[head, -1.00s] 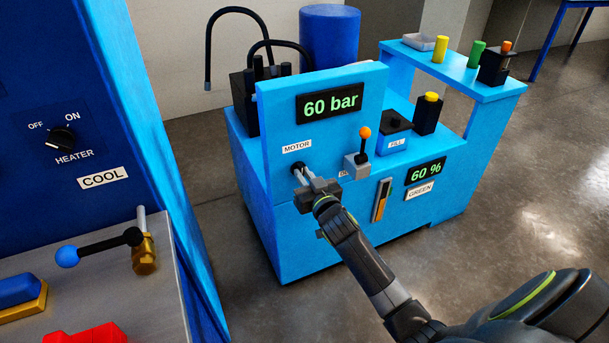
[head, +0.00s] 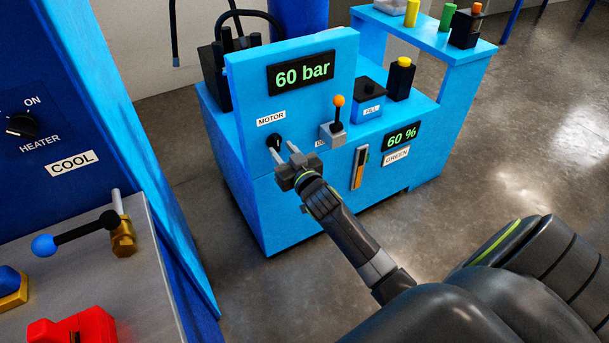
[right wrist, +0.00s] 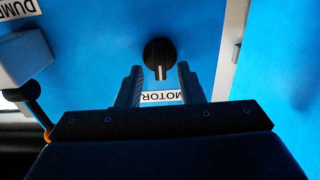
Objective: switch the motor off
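The motor knob (head: 274,141) is a round black knob on the blue panel, below the MOTOR label (head: 271,118). In the right wrist view the knob (right wrist: 156,50) shows a white pointer line directed toward the MOTOR label (right wrist: 162,97), which appears upside down there. My right gripper (head: 286,152) is just in front of the knob. No contact with the knob is visible. My left gripper is not in view.
The pressure display (head: 302,72) reads 60 bar. An orange-tipped lever (head: 338,110) stands right of the knob, near the DUMP label (right wrist: 17,8). A FILL box (head: 371,105) and a 60 % display (head: 402,136) are further right. A blue-ball lever (head: 75,235) is at left.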

